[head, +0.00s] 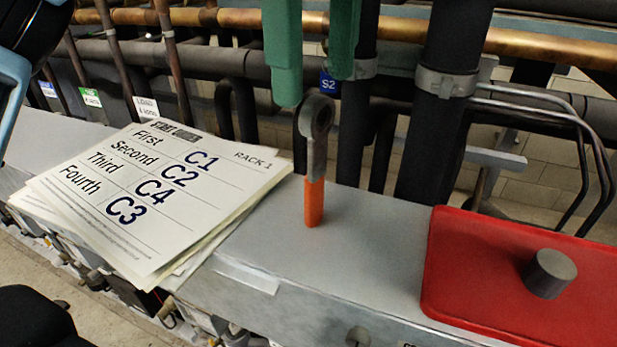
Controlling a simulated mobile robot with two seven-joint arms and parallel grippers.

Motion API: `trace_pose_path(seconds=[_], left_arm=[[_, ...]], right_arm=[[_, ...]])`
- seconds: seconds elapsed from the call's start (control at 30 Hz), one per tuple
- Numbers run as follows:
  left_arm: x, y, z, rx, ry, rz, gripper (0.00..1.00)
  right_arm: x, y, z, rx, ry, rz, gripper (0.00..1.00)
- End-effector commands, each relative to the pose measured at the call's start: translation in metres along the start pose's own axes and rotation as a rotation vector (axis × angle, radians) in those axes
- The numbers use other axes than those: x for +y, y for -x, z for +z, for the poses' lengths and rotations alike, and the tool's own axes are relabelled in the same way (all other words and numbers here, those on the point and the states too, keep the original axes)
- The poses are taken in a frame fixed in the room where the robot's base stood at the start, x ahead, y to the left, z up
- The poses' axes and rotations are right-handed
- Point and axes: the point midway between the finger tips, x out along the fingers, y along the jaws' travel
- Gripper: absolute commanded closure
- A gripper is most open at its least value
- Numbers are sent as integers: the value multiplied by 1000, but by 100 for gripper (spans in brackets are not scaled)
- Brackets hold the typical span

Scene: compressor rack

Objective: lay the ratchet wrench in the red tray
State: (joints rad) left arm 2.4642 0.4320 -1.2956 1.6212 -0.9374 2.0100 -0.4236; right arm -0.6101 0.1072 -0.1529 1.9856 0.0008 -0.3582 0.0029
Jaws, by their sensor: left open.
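The ratchet wrench (314,195) has a grey ring head and an orange handle. It appears upright, its handle end at the grey ledge and its head in front of the pipes; I cannot tell whether it touches the ledge. My left gripper (314,88) shows as two green fingers, open, coming down from the top edge. The fingertips are on either side of and just above the wrench head, with nothing clearly held between them. The red tray (470,260) lies on the ledge at the right, cut off by the picture edge. My right gripper is not in view.
A dark grey cylinder (549,273) stands in the red tray. A stack of printed sheets (150,190) lies on the ledge (330,265) at the left. Black and copper pipes (440,120) run behind. The ledge between sheets and tray is mostly clear.

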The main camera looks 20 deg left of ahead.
Motion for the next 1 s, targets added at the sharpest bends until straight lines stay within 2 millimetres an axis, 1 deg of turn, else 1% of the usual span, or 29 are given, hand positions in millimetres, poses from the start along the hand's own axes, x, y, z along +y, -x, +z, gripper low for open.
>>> trace_pose_path(seconds=[0.2,0.27,0.4,0.47,0.63,0.8,1.0], left_arm=[[1,-23,-1,-2,-4,-8,45],[1,-27,-1,-2,-3,-6,45],[0,-27,0,0,-1,-2,45],[0,-32,0,-1,-2,-4,45],[0,-57,0,-1,-5,-8,45],[-1,-73,0,0,0,-1,45],[-1,-77,0,-2,0,0,45]], right_arm=[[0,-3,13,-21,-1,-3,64],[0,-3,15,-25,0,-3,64],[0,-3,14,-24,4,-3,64],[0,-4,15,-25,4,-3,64],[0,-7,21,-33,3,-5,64],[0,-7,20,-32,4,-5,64],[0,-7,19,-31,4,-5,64]])
